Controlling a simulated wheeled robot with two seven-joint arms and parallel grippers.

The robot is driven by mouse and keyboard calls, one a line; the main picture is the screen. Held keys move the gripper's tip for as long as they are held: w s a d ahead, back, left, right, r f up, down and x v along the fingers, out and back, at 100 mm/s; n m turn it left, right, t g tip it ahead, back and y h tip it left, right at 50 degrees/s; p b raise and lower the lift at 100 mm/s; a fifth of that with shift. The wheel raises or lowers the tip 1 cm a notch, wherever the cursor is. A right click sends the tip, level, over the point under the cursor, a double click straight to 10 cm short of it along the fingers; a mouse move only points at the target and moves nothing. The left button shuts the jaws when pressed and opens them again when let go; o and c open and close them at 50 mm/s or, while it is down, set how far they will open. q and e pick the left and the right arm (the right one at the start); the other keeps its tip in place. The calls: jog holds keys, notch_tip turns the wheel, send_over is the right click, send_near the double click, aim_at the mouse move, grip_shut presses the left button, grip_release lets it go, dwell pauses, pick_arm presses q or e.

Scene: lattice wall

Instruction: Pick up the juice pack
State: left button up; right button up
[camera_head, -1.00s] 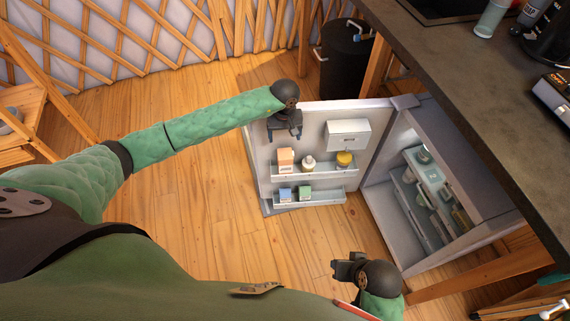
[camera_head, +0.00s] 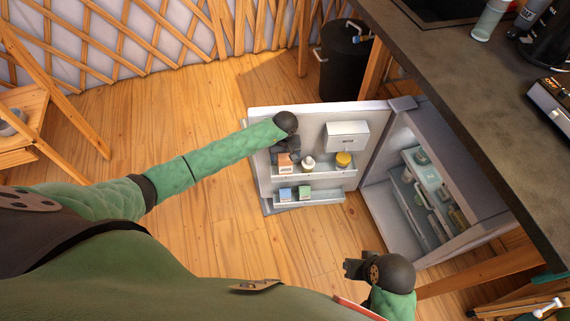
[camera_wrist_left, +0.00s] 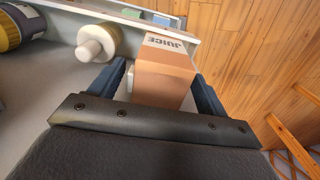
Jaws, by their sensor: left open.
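The juice pack (camera_head: 285,160) is an orange-brown carton with a pale top, standing at the left end of the upper shelf in the open fridge door. In the left wrist view the juice pack (camera_wrist_left: 164,72) shows the word JUICE. My left gripper (camera_head: 287,154) is at the pack, and its two dark fingers (camera_wrist_left: 160,85) are open on either side of it, with no clear grip. The right gripper (camera_head: 352,268) is in the lower right of the head view, away from the fridge door; its finger gap is unclear.
A white bottle (camera_head: 308,163) stands just right of the pack, and a yellow-lidded jar (camera_head: 344,160) is farther right. The lower shelf holds a blue carton (camera_head: 285,194) and a green carton (camera_head: 304,193). The fridge door (camera_head: 262,180) stands open below the dark counter (camera_head: 480,100).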

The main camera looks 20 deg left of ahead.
pick_arm(q)
jog(key=shift+f, duration=0.4)
grip_shut()
